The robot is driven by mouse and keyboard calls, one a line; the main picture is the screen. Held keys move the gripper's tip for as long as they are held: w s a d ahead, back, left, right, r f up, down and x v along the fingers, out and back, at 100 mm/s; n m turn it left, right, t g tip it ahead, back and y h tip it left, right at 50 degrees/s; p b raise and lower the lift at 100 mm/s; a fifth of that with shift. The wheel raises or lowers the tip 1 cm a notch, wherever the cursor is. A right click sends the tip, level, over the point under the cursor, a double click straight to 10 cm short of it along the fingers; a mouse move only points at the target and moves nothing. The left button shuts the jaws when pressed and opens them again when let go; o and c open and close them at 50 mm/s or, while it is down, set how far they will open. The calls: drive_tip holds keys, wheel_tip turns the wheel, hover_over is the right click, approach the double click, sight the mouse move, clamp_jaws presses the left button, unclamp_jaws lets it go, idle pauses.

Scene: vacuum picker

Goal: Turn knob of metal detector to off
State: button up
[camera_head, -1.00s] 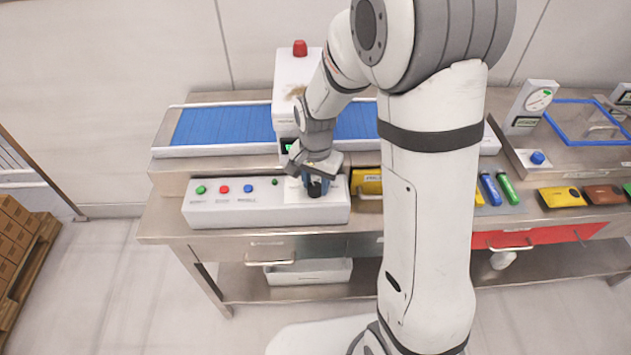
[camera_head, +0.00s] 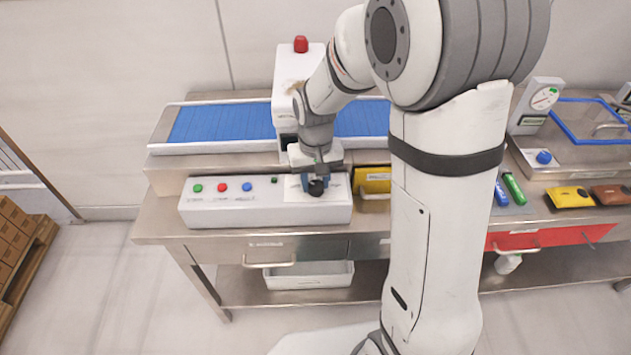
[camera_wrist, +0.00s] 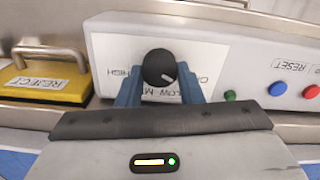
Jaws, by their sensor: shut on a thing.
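The black round knob (camera_wrist: 159,68) sits on a white label plate (camera_wrist: 210,58) with the printed words HIGH and LOW on the control box, seen in the wrist view. A light pointer mark on the knob points to the lower right there. The blue fingers of my gripper (camera_wrist: 160,88) stand on both sides of the knob, closed on it. In the head view my gripper (camera_head: 315,185) is at the right part of the white control box (camera_head: 235,214), with the knob (camera_head: 316,187) just showing. The metal detector (camera_head: 293,75) with a red top light stands behind, over the blue belt.
Green, red and blue buttons (camera_head: 223,187) line the control box's left part. A yellow REJECT bin (camera_head: 373,180) stands right of the box. A blue conveyor belt (camera_head: 220,123) runs behind. Pens and coloured pouches lie farther right on the steel bench.

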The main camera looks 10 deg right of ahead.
sight(315, 183)
drive_tip(key=shift+n, duration=0.6)
drive_tip(key=o, duration=1)
drive_tip(key=shift+c, duration=0.2)
wheel_tip(315, 183, up, 8)
drive_tip(key=shift+f+b, duration=0.25)
drive_tip(key=shift+b, duration=0.25)
drive_tip(key=shift+r, duration=0.15)
